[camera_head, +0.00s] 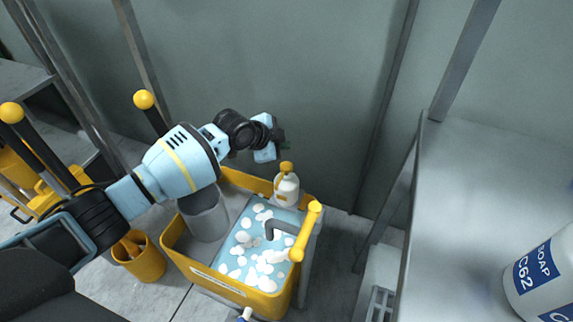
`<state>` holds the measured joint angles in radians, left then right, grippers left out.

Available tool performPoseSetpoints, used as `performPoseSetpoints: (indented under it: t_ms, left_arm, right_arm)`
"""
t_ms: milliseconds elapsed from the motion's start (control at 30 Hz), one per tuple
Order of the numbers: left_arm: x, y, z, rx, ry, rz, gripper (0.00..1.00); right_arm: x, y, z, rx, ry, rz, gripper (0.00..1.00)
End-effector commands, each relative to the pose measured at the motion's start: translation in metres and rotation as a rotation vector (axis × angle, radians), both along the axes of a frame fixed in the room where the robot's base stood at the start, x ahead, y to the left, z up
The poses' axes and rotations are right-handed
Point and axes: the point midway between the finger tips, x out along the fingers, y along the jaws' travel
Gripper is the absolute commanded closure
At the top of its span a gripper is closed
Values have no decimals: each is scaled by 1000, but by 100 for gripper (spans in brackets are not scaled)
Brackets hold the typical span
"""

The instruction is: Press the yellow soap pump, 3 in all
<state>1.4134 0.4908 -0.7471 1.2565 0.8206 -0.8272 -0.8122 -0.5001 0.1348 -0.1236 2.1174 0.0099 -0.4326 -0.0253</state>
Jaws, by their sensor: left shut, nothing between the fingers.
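The soap pump is a white bottle (287,189) with a yellow pump head (286,168). It stands upright at the back right corner of a yellow tub. My left gripper (280,138) is shut and empty. In the picture it is just above and slightly left of the pump head, and there is a visible gap between them. How high it hangs over the pump is hard to judge. My right gripper does not show.
The yellow tub (178,244) holds foamy blue water (240,235), a grey cylinder (205,217) and a dark curved pipe. A yellow-topped handle (308,228) rises at its right side. A small yellow bucket (146,262) stands left. A grey table (480,190) with a SOAP container (545,280) is at right.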

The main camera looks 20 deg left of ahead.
Motion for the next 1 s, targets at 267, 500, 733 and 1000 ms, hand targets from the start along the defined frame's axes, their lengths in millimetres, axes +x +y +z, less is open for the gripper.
performPoseSetpoints:
  t_ms: [267, 500, 733, 1000]
  left_arm:
    - [0, 0, 0, 0, 0, 0, 100]
    - [0, 0, 0, 0, -1, 1, 100]
    - [0, 0, 0, 0, 0, 0, 100]
    - [0, 0, 0, 0, 0, 0, 100]
  right_arm:
    - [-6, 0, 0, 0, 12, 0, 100]
    - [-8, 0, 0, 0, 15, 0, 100]
    - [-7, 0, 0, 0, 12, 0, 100]
    - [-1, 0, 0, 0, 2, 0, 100]
